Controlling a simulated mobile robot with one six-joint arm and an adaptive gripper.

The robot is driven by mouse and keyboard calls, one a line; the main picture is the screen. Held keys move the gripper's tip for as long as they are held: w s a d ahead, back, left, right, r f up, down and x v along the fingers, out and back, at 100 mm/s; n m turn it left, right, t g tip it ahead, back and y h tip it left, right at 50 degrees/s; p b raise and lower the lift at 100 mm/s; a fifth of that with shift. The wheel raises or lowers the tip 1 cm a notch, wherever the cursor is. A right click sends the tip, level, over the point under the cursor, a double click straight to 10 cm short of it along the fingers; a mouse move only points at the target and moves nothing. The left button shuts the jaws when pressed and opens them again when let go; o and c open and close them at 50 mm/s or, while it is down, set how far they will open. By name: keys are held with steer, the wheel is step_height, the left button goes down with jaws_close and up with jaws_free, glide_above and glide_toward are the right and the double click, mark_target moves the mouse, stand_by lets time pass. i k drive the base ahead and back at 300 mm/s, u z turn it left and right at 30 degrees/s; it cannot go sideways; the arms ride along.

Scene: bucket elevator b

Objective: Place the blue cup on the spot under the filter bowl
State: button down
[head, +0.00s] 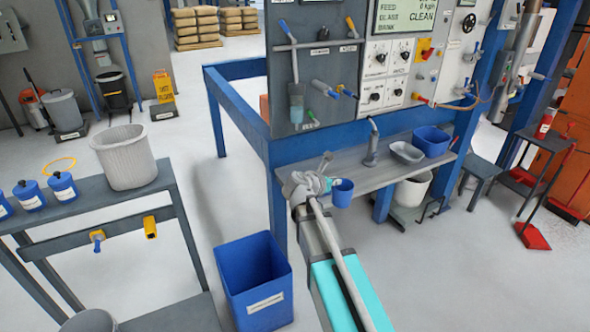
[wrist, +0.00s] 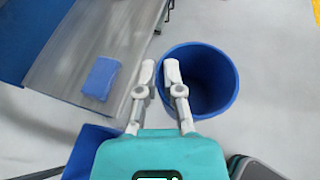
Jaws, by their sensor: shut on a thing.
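The blue cup (head: 342,194) is at the front edge of the grey bench in the head view. It also shows large in the wrist view (wrist: 225,88), open top towards the camera. My gripper (wrist: 160,72) is shut on the cup's near-left wall, one finger inside the rim and one outside. In the head view my gripper (head: 326,184) is just left of the cup. A clear cylinder with a bluish lower part (head: 296,104) hangs on the grey panel above the bench; it looks like the filter bowl. The spot under it cannot be made out.
The grey bench (head: 345,166) carries a grey spout (head: 371,145), a grey tray (head: 406,152) and a blue tub (head: 432,140). A blue block (wrist: 101,77) lies on a grey surface in the wrist view. A blue bin (head: 253,281) stands on the floor.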

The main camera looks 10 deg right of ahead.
mark_target(296, 168)
steer(key=i, duration=1)
